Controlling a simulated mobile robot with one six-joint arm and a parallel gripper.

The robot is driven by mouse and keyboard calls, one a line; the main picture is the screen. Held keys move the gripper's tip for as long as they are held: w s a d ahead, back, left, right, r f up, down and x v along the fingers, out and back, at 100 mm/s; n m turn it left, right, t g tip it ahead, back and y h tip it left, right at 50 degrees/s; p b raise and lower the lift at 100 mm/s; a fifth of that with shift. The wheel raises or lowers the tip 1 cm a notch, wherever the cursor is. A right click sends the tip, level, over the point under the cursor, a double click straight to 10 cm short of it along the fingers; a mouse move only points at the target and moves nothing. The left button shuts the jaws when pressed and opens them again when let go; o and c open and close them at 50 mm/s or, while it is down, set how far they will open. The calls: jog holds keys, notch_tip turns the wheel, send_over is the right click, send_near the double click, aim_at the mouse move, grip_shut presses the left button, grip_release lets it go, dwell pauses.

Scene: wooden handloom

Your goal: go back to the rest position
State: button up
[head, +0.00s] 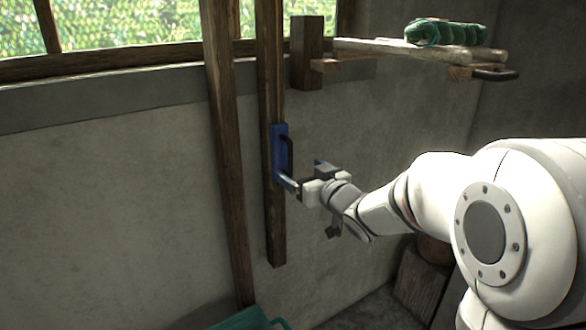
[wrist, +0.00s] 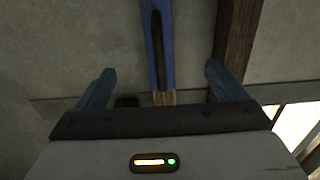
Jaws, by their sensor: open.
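My gripper (head: 303,173) is at the end of my white arm, which reaches in from the right. In the wrist view its two blue fingers stand wide apart and the gripper (wrist: 160,68) is open. A blue piece with a dark handle or slot (head: 280,148) is on the hanging wooden post (head: 274,225), close to my fingers. In the wrist view a long blue piece (wrist: 169,45) lies between the finger lines, with gaps on both sides. I cannot tell how far in front of the fingers it is. No rest position is marked in view.
A second wooden post (head: 228,150) stands left of the first. A shelf (head: 375,50) at upper right holds a green bundle (head: 450,33). A wooden block (head: 420,285) is below my arm. A green object (head: 242,319) is at the bottom edge. The wall's left part is clear.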

jog(key=shift+s+d, duration=0.3)
jog(key=shift+s, duration=0.15)
jog(key=s+d+r+m+g+h+p, duration=0.2)
jog(key=s+d+m+g+h+p, duration=0.25)
jog(key=s+d+h+p, duration=0.7)
jog(key=s+d+f+m+g+y+p, duration=0.1)
jog(key=s+g, duration=0.7)
jog(key=s, duration=1)
jog(key=shift+d+m+p, duration=0.65)
jog(key=shift+d+p, duration=0.2)
jog(key=shift+w+y, duration=0.1)
jog(key=shift+y, duration=0.15)
